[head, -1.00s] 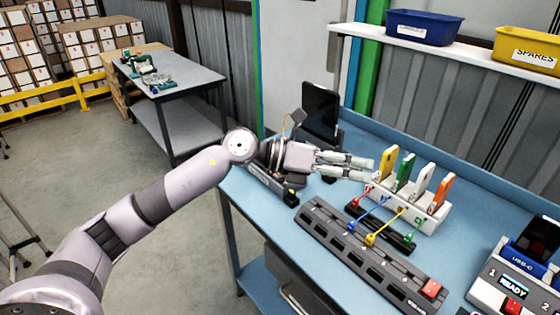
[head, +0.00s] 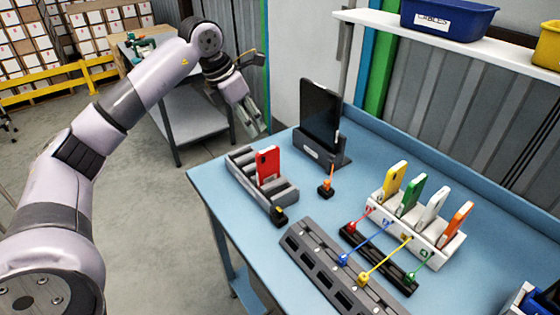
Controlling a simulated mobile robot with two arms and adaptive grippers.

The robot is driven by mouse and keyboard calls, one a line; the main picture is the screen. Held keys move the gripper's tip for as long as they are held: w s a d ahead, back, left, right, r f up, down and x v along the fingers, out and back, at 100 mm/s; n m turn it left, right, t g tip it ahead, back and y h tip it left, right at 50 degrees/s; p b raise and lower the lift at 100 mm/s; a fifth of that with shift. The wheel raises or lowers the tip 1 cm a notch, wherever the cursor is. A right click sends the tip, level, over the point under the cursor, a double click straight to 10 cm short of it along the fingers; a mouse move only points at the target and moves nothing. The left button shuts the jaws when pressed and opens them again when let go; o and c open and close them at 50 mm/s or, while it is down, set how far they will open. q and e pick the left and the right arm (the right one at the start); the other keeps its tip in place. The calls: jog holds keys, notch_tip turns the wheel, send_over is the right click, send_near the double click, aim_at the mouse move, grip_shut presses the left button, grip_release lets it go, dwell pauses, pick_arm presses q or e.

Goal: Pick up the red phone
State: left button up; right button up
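The red phone (head: 267,165) stands upright in a grey slotted rack (head: 241,167) at the left end of the blue workbench. My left gripper (head: 262,134) hangs pointing down, beyond the bench's left edge, up and to the left of the red phone and apart from it. Its fingers look close together, but the angle hides whether there is a gap between them. My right gripper is out of view.
A black tablet (head: 320,115) stands in a dock behind the rack. A white holder (head: 446,248) with yellow, green, white and orange phones is to the right. Coloured cables (head: 372,247) and a grey strip (head: 322,268) lie in front. Bare blue bench (head: 222,199) shows near the left edge.

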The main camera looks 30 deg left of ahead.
aim_at(264, 150)
pick_arm(q)
jog(key=x, duration=0.2)
jog(key=p+x, duration=0.1)
jog(key=x, duration=0.1)
jog(key=p+x, duration=0.1)
jog(key=x, duration=0.1)
jog(key=shift+s+d+f, duration=0.1)
jog(key=shift+s+f, duration=0.2)
jog(key=shift+f, duration=0.1)
jog(key=p+x, duration=0.1)
jog(key=x, duration=0.2)
jog(key=shift+w+f, duration=0.15)
jog(key=shift+w, duration=0.05)
jog(key=shift+w+f, duration=0.25)
jog(key=shift+f, duration=0.35)
jog(key=shift+d+f+p, duration=0.15)
jog(key=shift+p, duration=0.3)
jog(key=p+x, duration=0.2)
jog(key=x, duration=0.2)
jog(key=shift+w+d+f, duration=0.1)
jog(key=shift+w+d, duration=0.1)
jog(key=shift+d, duration=0.05)
jog(key=shift+f, duration=0.2)
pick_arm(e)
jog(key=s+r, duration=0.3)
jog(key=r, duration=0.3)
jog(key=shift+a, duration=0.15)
